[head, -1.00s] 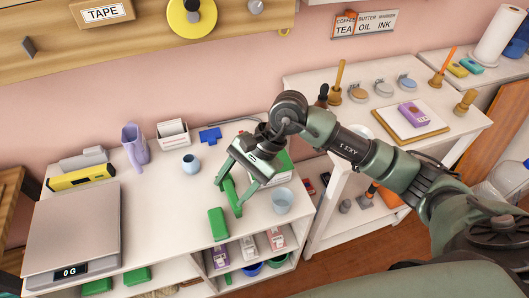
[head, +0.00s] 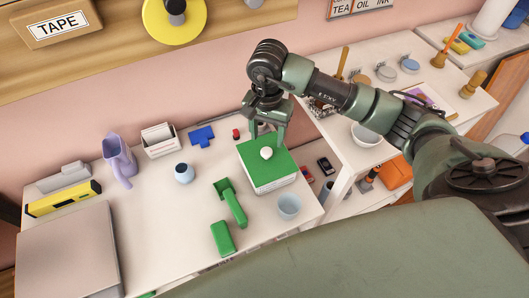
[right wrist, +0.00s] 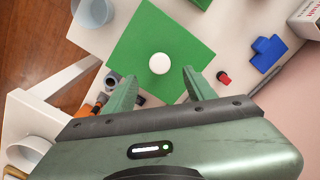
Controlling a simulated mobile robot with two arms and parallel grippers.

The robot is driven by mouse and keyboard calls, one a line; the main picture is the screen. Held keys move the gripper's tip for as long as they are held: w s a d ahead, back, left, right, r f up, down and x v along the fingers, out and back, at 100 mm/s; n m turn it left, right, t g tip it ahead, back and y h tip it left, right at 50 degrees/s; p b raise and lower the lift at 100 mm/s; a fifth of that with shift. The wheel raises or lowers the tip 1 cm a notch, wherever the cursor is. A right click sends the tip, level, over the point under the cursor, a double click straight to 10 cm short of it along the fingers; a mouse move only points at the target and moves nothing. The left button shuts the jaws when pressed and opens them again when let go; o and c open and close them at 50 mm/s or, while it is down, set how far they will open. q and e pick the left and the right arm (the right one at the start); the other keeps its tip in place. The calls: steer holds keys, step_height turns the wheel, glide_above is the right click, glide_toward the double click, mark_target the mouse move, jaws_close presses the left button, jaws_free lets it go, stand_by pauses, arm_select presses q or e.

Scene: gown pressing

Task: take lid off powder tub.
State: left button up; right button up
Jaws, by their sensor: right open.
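The powder tub (head: 273,183) is a white box on the white counter, closed by a square green lid (head: 253,154) with a round white knob (head: 266,153). The lid (right wrist: 150,38) and knob (right wrist: 159,63) also show in the right wrist view. My right gripper (head: 267,132) is open and empty over the back part of the lid. In the right wrist view its fingertips (right wrist: 159,77) stand apart on either side of the near side of the knob, not closed on it. I cannot tell the exact height gap. My left gripper is not in view.
A side table with a white bowl (head: 366,136) is at the right.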

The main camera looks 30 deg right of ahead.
mark_target(266, 151)
steer(key=shift+s+a+f+p, duration=0.15)
steer(key=shift+f+p, duration=0.1)
steer(key=shift+f, duration=0.25)
steer(key=shift+s+d+f+p, duration=0.1)
steer(key=shift+f+p, duration=0.15)
steer(key=shift+f, duration=0.25)
step_height(266, 151, down, 3)
steer(key=shift+a+r+p, duration=0.15)
steer(key=shift+p, duration=0.25)
steer(key=shift+w+f, duration=0.1)
steer(key=shift+f, duration=0.5)
jaws_close()
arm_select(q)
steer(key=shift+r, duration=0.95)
